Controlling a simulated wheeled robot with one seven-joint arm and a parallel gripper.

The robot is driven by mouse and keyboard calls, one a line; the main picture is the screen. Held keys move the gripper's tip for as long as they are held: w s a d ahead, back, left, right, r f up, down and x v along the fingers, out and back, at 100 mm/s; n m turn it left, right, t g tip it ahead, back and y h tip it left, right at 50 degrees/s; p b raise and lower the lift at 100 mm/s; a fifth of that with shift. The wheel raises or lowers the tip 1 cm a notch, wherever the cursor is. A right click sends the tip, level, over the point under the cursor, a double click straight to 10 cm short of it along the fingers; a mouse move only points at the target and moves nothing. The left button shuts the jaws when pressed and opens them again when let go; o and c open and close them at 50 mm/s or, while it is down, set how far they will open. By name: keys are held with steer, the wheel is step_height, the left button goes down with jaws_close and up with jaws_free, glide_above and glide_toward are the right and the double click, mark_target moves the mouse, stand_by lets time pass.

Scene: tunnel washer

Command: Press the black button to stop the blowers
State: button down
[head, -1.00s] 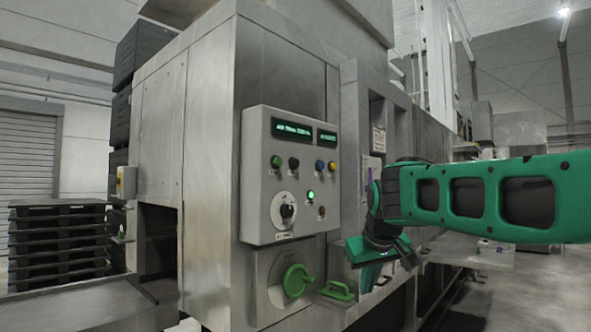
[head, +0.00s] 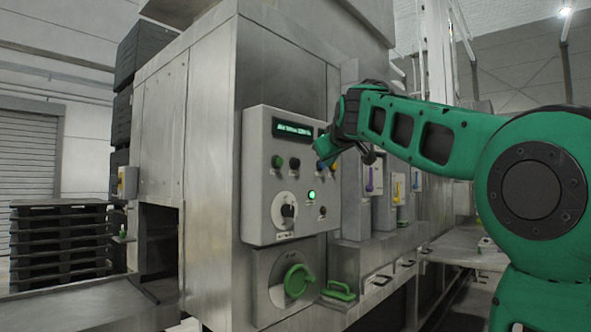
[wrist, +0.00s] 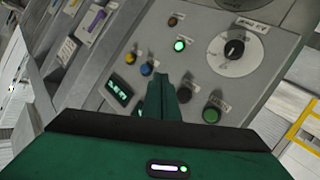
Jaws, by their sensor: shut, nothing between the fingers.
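The black button (head: 294,163) sits on the grey control panel (head: 262,200), just right of the green button (head: 277,161). In the wrist view the black button (wrist: 185,93) is beside my fingertips, with the green button (wrist: 211,113) lower right of it. My gripper (head: 325,152) is at the panel's right side and hides the second display and part of the button row in the head view. In the wrist view my gripper's fingers (wrist: 168,80) are together and empty, pointing at the panel between the black and the blue button (wrist: 146,69). I cannot tell the remaining gap.
The panel also holds a yellow button (wrist: 130,58), a rotary dial (head: 287,211), a lit green lamp (head: 311,195) and a display (head: 291,130). A green handle (head: 297,281) protrudes below. Levers and ledges line the machine to the right.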

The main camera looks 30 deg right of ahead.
mark_target(297, 163)
steer(key=w+a, duration=0.3)
steer(key=w, duration=0.5)
steer(key=shift+w, duration=0.15)
steer(key=shift+w, duration=0.1)
stand_by(2.2)
steer(key=shift+w+a, duration=0.15)
steer(key=shift+w+a, duration=0.15)
steer(key=shift+w, duration=0.35)
stand_by(0.9)
steer(key=shift+s, duration=0.1)
steer(key=shift+s+d, duration=0.3)
steer(key=shift+s, duration=0.5)
